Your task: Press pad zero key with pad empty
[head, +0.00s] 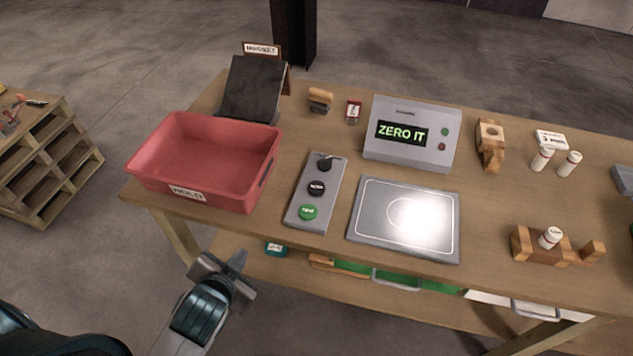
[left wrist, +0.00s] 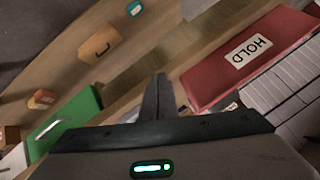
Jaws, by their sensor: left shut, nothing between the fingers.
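The flat grey pad (head: 405,219) lies on the table with a white outline and circle on top, and nothing stands on it. Behind it is a grey display box (head: 411,134) whose screen reads "ZERO IT". To the pad's left is a key panel (head: 316,191) with a green key (head: 308,212), a black key (head: 317,188) and a dark knob (head: 325,163); the key labels are too small to read surely. My left gripper (head: 238,268) is shut and empty, in front of the table edge and below the red bin. Its fingers also show in the left wrist view (left wrist: 158,98). My right gripper is not in view.
A red bin (head: 160,182) labelled "HOLD" stands at the table's left. Behind it is a dark sloped stand (head: 252,90). Wooden blocks and white-capped vials (head: 569,163) stand at the right. A lower shelf holds green and white drawers (head: 397,280).

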